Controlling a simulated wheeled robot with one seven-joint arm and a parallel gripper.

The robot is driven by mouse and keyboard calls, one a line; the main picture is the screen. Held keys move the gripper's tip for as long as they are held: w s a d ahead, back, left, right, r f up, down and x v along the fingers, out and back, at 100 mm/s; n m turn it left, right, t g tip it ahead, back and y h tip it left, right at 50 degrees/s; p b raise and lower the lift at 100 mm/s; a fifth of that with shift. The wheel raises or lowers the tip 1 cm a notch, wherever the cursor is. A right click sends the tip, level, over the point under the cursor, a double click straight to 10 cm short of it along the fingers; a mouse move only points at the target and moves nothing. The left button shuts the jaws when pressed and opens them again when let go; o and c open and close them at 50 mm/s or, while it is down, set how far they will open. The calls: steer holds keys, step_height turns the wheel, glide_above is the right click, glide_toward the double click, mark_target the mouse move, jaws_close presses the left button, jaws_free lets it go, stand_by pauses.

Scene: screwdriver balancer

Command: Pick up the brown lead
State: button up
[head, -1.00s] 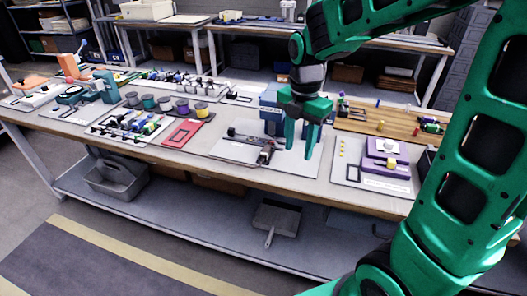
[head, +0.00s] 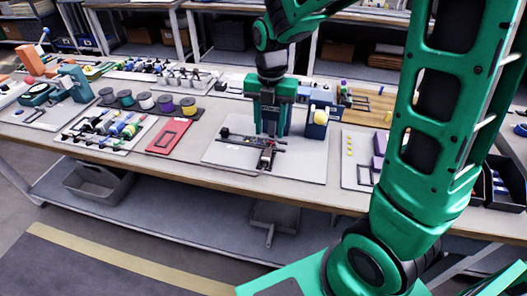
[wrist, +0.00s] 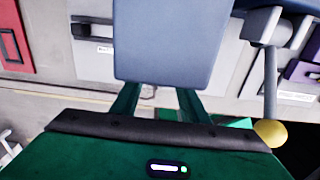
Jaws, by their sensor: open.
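I cannot clearly make out a brown lead in either view. My gripper (head: 271,130) is green, points down and is open over the grey board (head: 225,157), with no object visibly held. In the head view its fingers are just behind a dark bar-shaped fixture (head: 264,158); whether they touch anything is unclear. In the wrist view a large blue-grey block (wrist: 172,40) covers the space beyond the fingers, so their tips are hidden. Several small coloured parts lie on the tray (head: 135,140) at left, too small to tell apart.
A yellow knob (head: 320,117) on a blue device is right of my gripper; the knob also shows in the wrist view (wrist: 270,133). Several spools (head: 145,101) stand in a row at left, near a red frame (head: 167,139). My arm covers part of the right side.

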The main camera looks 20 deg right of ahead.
mark_target(267, 152)
steer(key=f, duration=0.3)
steer(key=shift+a, duration=0.35)
steer(key=shift+s+f, duration=0.15)
steer(key=shift+f, duration=2.55)
jaws_close()
